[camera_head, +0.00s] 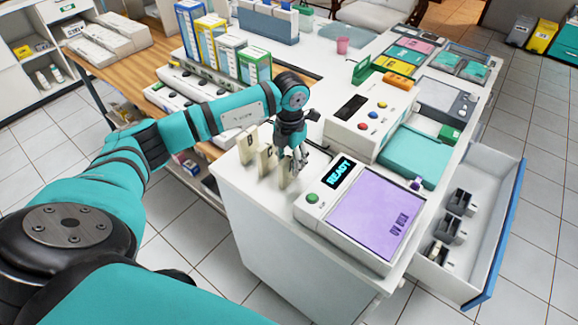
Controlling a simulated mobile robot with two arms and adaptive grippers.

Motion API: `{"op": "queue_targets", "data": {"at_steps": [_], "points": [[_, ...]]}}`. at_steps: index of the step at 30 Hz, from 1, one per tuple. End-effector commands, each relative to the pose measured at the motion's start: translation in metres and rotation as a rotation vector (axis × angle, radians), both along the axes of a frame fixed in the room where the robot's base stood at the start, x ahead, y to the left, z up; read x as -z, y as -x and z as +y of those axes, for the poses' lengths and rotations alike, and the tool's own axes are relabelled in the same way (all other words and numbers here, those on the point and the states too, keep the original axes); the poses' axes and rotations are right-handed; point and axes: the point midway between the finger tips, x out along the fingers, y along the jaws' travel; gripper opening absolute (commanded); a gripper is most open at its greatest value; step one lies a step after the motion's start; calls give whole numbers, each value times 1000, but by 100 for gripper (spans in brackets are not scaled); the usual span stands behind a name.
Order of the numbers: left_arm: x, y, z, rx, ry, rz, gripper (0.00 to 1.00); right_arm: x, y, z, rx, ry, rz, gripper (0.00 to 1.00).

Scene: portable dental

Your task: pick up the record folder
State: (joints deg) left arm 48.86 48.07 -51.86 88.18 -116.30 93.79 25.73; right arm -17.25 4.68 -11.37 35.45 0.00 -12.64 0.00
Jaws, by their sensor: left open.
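My left gripper (298,160) is open and points down close beside the right folder. Its fingers partly overlap that folder in the picture, and I cannot tell whether they touch it. My right gripper is not in view.
A UV box (375,213) with a lit READY display stands just right of the folders. Behind it are a white device with coloured buttons (350,130) and a teal-topped box (415,155). An open drawer (495,225) juts out at the right.

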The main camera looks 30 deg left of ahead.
Motion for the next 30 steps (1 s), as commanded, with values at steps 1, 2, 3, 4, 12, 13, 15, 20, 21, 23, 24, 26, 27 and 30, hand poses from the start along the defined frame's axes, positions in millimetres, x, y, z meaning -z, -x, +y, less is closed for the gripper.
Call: {"op": "queue_targets", "data": {"at_steps": [1, 2, 3, 4, 12, 13, 15, 20, 21, 23, 24, 26, 27, 30], "points": [[5, 2, 1, 0, 0, 6, 44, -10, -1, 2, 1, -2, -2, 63], [9, 3, 1, 0, 1, 5, 44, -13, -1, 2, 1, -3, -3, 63], [16, 4, 2, 0, 1, 6, 44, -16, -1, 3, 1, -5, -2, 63], [21, 3, 2, 0, 1, 4, 44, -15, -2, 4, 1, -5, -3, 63], [38, 2, 2, 1, 0, 0, 44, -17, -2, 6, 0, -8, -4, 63], [38, 2, 2, 1, 0, 0, 44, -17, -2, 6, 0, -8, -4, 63], [38, 2, 2, 1, 0, 0, 44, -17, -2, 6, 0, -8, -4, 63], [37, 2, 2, 1, 0, 0, 26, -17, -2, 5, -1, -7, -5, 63], [37, 2, 2, 1, 0, 0, 21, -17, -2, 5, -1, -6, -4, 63], [37, 2, 2, 1, 0, 0, 13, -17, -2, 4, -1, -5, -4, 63], [37, 2, 2, 1, 0, 0, 8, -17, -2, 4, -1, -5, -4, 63], [37, 2, 2, 1, 0, 0, 0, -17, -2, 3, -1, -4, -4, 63], [37, 2, 2, 1, 0, 0, 0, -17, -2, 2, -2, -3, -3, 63], [37, 1, 2, 1, 0, -1, 0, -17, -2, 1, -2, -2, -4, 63]]}}
